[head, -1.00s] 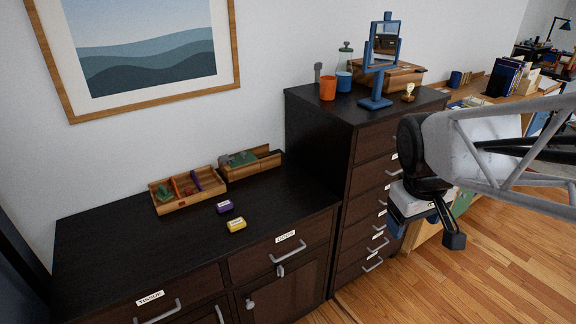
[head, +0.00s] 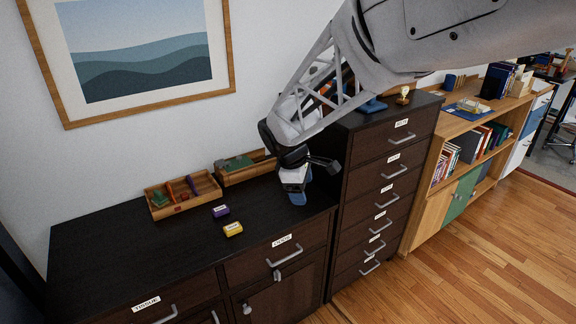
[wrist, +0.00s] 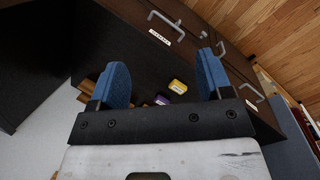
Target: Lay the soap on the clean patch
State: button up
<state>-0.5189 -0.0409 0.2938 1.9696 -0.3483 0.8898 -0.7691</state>
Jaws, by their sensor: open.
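Two small labelled blocks lie on the dark cabinet top (head: 110,240): a yellow one (head: 233,229) and a purple one (head: 220,211). Either could be the soap; their labels are too small to read. They also show in the wrist view, yellow (wrist: 177,87) and purple (wrist: 162,100), between my fingers in the picture but some way beyond them. My gripper (head: 298,197) is over the right end of the cabinet top, right of both blocks. Its blue fingers are apart and empty in the wrist view (wrist: 162,62). I cannot make out a clean patch.
A wooden divided tray (head: 183,196) with small items stands behind the blocks, with a second wooden box (head: 240,169) beside it. A taller drawer cabinet (head: 385,180) rises on the right. The cabinet top's left part is bare.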

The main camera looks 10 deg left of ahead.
jog(key=w+a+f+n, duration=0.3)
jog(key=a+f+n, duration=0.35)
jog(key=a, duration=0.65)
jog(key=n+t, duration=0.1)
jog(key=n, duration=0.2)
send_near(232, 227)
jog(key=shift+w+f+h, duration=0.4)
jog(key=shift+f, duration=0.25)
jog(key=shift+f, duration=0.1)
jog(key=shift+x, duration=1.2)
jog(key=shift+f, duration=0.1)
jog(key=shift+x, duration=2.55)
jog(key=shift+a, duration=0.1)
jog(key=shift+c, duration=0.4)
jog(key=c, duration=1)
